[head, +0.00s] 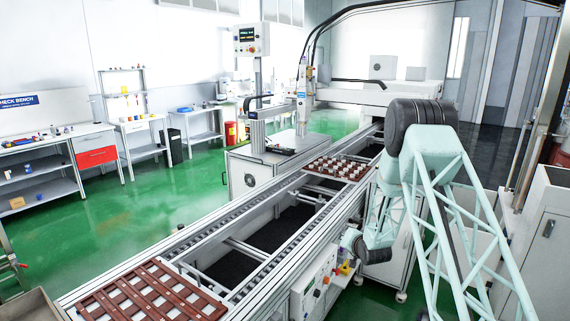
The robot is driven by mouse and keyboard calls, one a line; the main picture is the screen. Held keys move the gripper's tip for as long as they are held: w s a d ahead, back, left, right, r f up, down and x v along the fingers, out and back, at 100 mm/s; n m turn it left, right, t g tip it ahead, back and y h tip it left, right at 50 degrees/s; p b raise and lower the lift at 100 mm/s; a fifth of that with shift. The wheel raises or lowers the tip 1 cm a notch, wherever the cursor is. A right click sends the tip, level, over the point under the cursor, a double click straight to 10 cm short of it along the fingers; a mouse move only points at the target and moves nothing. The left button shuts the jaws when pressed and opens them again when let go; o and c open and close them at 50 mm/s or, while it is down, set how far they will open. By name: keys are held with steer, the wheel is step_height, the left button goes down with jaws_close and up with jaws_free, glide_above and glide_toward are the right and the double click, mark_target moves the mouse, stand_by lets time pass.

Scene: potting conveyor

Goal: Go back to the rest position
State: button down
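My mint-green lattice arm stands at the right of the head view. It rises to a large dark joint, and a second link comes down beside the conveyor (205,236) to a smaller dark joint near its front side. I cannot make out my gripper's fingers, so I cannot tell whether it holds anything. No separate marker for a rest position shows.
A brown slatted tray (152,296) lies on the near end of the conveyor. A brown tray with several white pieces (338,167) sits farther along. A control box (314,287) is on the conveyor's side, close to the arm's lower joint. A white cabinet (541,245) stands at right. Green floor (150,205) is open at left.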

steer(key=s+r+n+g, duration=0.1)
steer(key=s+r, duration=0.4)
steer(key=r, duration=0.4)
steer(key=s+r+g+h, duration=0.1)
steer(key=s+r, duration=0.5)
steer(key=r, duration=0.3)
steer(key=s+r+n+g, duration=0.1)
steer(key=s+r, duration=0.4)
steer(key=r, duration=0.4)
steer(key=s+a+r+g, duration=0.1)
steer(key=s+r, duration=0.3)
steer(key=s, duration=0.3)
steer(key=s+r+n, duration=0.1)
steer(key=s+r, duration=0.3)
steer(key=s, duration=0.3)
steer(key=s+a+r+g, duration=0.1)
steer(key=s+r, duration=0.3)
steer(key=s, duration=0.3)
steer(key=s+a+r+n+g, duration=0.1)
steer(key=s, duration=1.9)
steer(key=s+a+r+n+g, duration=0.2)
steer(key=s, duration=1.9)
steer(key=shift+s+r, duration=0.25)
